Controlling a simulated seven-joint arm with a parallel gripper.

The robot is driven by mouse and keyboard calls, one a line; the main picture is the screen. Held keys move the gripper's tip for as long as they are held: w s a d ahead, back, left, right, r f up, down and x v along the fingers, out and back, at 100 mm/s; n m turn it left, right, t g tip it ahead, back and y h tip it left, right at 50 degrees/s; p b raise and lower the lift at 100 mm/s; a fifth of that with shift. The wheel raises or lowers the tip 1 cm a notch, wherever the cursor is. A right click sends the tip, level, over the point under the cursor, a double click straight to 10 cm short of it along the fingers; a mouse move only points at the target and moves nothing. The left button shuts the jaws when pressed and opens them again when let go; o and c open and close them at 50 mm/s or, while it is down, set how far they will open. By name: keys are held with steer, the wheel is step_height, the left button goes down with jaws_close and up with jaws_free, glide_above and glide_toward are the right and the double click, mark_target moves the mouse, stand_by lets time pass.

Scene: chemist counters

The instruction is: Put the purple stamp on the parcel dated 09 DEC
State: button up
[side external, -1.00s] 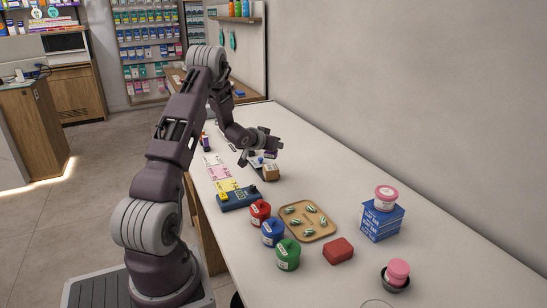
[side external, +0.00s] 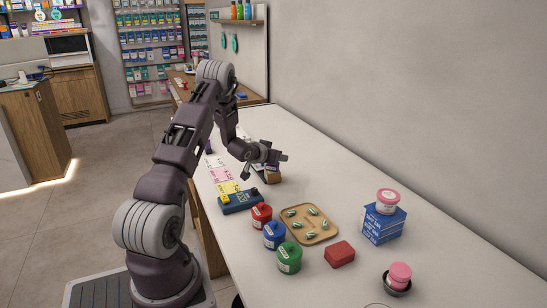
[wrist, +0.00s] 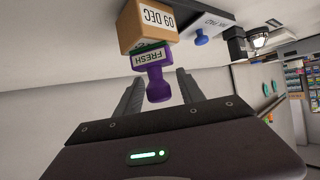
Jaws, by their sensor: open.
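The parcel dated 09 DEC (wrist: 158,18) is a small tan box; in the side view it (side external: 273,178) sits under my gripper (side external: 284,158). The wrist view is upside down. There the purple stamp (wrist: 150,60), labelled FRESH, appears to stand on the parcel, handle away from it, with a green strip at its base. My gripper (wrist: 160,80) is open, its fingers on either side of the stamp's handle with gaps. The stamp is too small or hidden to make out in the side view.
A blue stamp (wrist: 202,37) is beside the parcel at a dark lettered holder (wrist: 212,18). Nearer on the counter are a blue box (side external: 240,203), red (side external: 261,217), blue (side external: 274,236) and green (side external: 289,258) jars, and a wooden tray (side external: 308,236). The wall bounds the right side.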

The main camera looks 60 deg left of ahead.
steer(key=v, duration=1.2)
steer(key=d+r+m+g+h, duration=0.1)
steer(key=d+r+m, duration=0.1)
steer(key=d+r, duration=0.7)
steer(key=d+r+m+g+h, duration=0.15)
steer(key=d+r, duration=0.35)
steer(key=d, duration=0.8)
steer(key=s+d+m+g+h, duration=0.1)
steer(key=s+d+m+h, duration=0.3)
steer(key=s+d, duration=1.5)
steer(key=shift+r+g+h, duration=0.35)
steer(key=shift+r+h, duration=0.1)
steer(key=shift+r, duration=0.05)
